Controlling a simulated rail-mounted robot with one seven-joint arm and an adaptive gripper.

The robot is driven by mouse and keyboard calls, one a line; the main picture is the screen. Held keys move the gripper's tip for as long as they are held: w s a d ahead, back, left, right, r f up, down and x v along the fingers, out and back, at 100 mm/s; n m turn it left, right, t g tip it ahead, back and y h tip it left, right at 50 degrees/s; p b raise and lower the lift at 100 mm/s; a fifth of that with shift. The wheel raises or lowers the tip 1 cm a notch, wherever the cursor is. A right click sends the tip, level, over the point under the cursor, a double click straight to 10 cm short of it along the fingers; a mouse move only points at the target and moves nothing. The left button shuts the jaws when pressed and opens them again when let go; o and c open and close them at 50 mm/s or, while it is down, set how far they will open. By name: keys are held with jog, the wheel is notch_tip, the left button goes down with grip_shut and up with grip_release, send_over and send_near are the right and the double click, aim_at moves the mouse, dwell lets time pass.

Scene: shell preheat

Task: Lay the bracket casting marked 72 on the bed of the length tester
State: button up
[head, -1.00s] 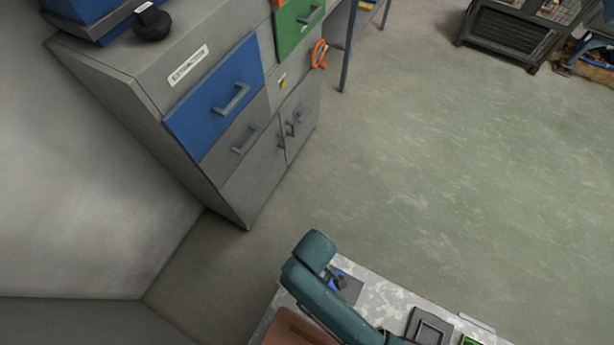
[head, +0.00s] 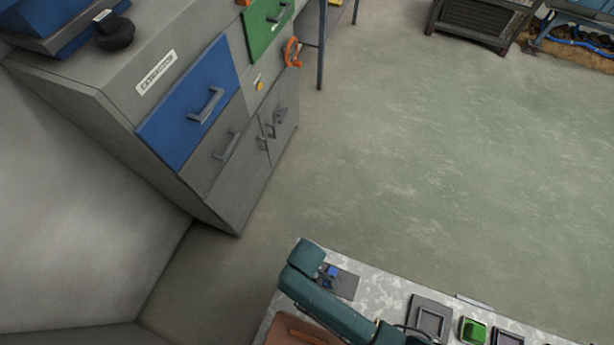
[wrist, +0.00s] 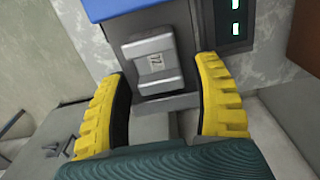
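The bracket casting (wrist: 152,64), a light grey block marked 72, shows in the wrist view. It lies on a dark grey device (wrist: 186,30) with a blue edge and green lit displays; whether this is the length tester I cannot tell for sure. My gripper (wrist: 165,68) has two yellow ribbed fingers spread wide, one on each side of the casting's near end. Gaps show between the fingers and the casting. In the head view my gripper and the casting cannot be made out.
In the head view, the mottled bench (head: 384,289) carries a grey square tray (head: 430,318), a green item (head: 472,330) and a small blue item (head: 331,272). A grey cabinet (head: 215,150) with blue and green drawers stands at left. The floor between is clear.

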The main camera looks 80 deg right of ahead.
jog(key=shift+r, duration=0.1)
notch_tip(320, 180, up, 12)
jog(key=p, duration=0.2)
jog(key=w+a+r+t+h, duration=0.1)
jog(key=w+r+t, duration=0.5)
jog(key=w+r, duration=0.65)
jog(key=w+r+t+h, duration=0.1)
jog(key=w+r+t, duration=0.5)
jog(key=w+r, duration=0.7)
jog(key=s+a+r+t, duration=0.2)
jog(key=r+t, duration=0.1)
jog(key=r, duration=0.8)
jog(key=s+a+r+t+y, duration=0.1)
jog(key=s+a+r+t, duration=0.1)
jog(key=r, duration=0.8)
jog(key=s+a+r+n+t, duration=0.1)
jog(key=r+t, duration=0.4)
jog(key=r, duration=0.6)
jog(key=shift+s+a+r+y, duration=0.3)
jog(key=shift+s+a, duration=0.15)
jog(key=shift+a, duration=0.6)
